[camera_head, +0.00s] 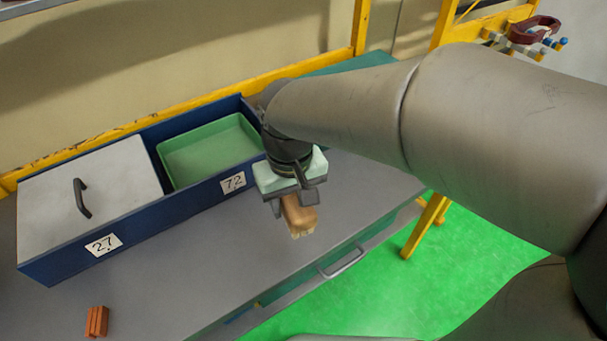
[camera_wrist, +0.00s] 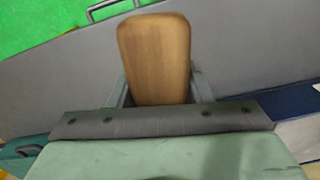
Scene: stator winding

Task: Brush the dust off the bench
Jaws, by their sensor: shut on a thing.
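A wooden brush (camera_head: 298,214) with pale bristles is held in my gripper (camera_head: 294,200) over the right part of the grey bench (camera_head: 190,262). The bristles point down, close to the bench top near its front edge; I cannot tell whether they touch it. In the wrist view the brush's brown wooden back (camera_wrist: 155,58) sits between the two fingers. My gripper is shut on it. No dust can be made out on the bench; part of the top is hidden behind my arm.
A blue box at the back of the bench has a grey lid (camera_head: 120,180) marked 27 and an open green compartment (camera_head: 212,150) marked 72. Small orange-brown blocks (camera_head: 97,321) lie at front left. A drawer handle (camera_head: 343,262) juts from the bench front. The middle front of the bench is clear.

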